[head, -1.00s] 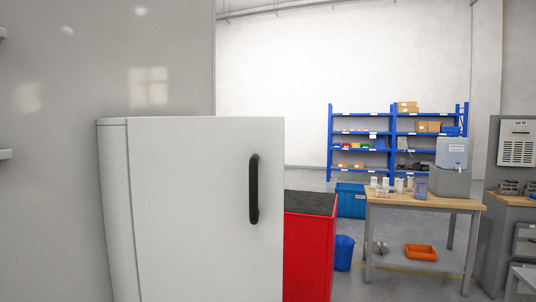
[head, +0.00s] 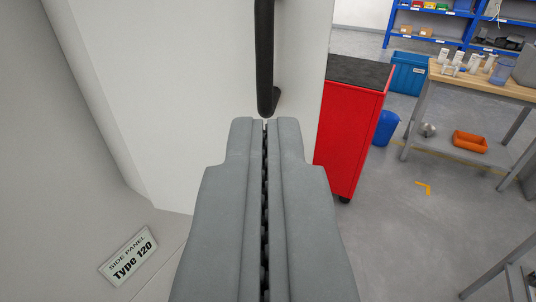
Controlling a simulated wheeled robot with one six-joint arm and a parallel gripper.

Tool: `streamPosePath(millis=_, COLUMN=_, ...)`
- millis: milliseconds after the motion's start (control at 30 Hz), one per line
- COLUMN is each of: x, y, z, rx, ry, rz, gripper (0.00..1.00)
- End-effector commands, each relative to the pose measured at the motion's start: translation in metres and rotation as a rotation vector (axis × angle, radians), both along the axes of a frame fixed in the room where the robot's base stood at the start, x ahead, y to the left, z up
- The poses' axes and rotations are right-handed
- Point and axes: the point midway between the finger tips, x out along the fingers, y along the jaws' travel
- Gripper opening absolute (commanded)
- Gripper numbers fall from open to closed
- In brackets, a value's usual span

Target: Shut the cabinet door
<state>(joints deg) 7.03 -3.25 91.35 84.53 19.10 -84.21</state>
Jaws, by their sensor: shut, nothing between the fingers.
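The white cabinet door (head: 190,90) fills the upper left and middle of the view, with its right edge next to the red cart. Its black vertical handle (head: 265,60) runs down from the top edge of the picture, and its upper part is out of frame. My gripper (head: 264,122) is shut and empty, its fingertips pointing up the picture just below the lower end of the handle. I cannot tell whether the fingertips touch the door. The light grey side panel (head: 60,190) is at the left.
A label reading "Side Panel Type 120" (head: 128,256) is at lower left. A red cart (head: 347,135) stands right of the door.

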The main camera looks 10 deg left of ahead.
Motion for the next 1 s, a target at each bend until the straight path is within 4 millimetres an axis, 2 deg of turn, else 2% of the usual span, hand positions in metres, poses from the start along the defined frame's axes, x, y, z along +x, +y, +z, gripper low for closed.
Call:
streamPosePath(millis=233, x=0.038, y=0.008, z=-0.001, rx=0.000, ry=0.001, rz=0.001, gripper=0.00)
streamPosePath(millis=500, x=0.065, y=0.014, z=0.000, rx=0.000, ry=0.000, rz=0.001, gripper=0.00)
streamPosePath(millis=700, x=0.072, y=0.016, z=-0.001, rx=0.000, ry=0.001, rz=0.001, gripper=0.00)
streamPosePath(millis=1000, x=0.073, y=0.016, z=0.000, rx=0.000, ry=0.001, rz=0.000, gripper=0.00)
